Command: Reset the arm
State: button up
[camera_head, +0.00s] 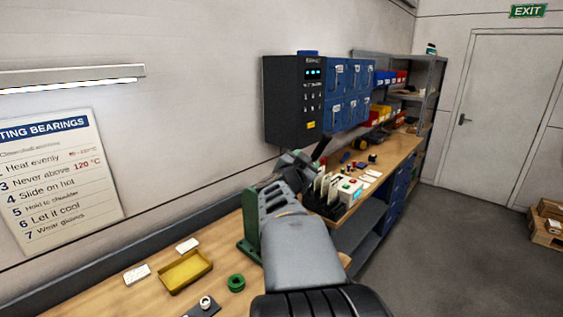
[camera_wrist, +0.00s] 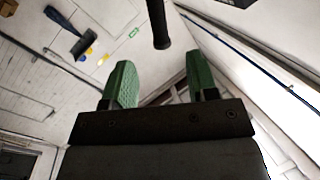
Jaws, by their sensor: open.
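My gripper (camera_wrist: 160,82) shows in the wrist view as two green fingers held well apart, with nothing between them. A dark rod-like thing (camera_wrist: 158,25) hangs into the top of that view beyond the fingers; I cannot tell what it is. In the head view my grey arm reaches forward over the workbench (camera_head: 222,262) towards the dark control box on the wall. The fingers cannot be made out clearly there.
A yellow tray (camera_head: 185,271) and a green ring (camera_head: 236,283) lie on the near bench. A black rack (camera_head: 322,204) and a white box with buttons (camera_head: 349,191) stand beyond my arm.

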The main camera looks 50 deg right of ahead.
jog(key=w+a+f+n+t+y, duration=0.35)
jog(key=a+f+n+y, duration=0.2)
jog(key=a, duration=0.25)
jog(key=w+a+f+n+t+y, duration=0.2)
jog(key=w+a+f+n+y, duration=0.2)
jog(key=a+f+y, duration=0.35)
jog(key=s+a+f+n+g+y+b, duration=0.1)
jog(key=s+a+f+n+g+y, duration=0.1)
jog(key=a, duration=0.8)
jog(key=s+a+f+n+g+y+b, duration=0.1)
jog(key=s+a+f+n+g+y, duration=0.1)
jog(key=s+a+f+n+g, duration=0.2)
jog(key=s+a+f+n, duration=0.2)
jog(key=s+a+n, duration=0.2)
jog(key=s+a, duration=0.1)
jog(key=shift+s+a, duration=0.25)
jog(key=shift+a, duration=1)
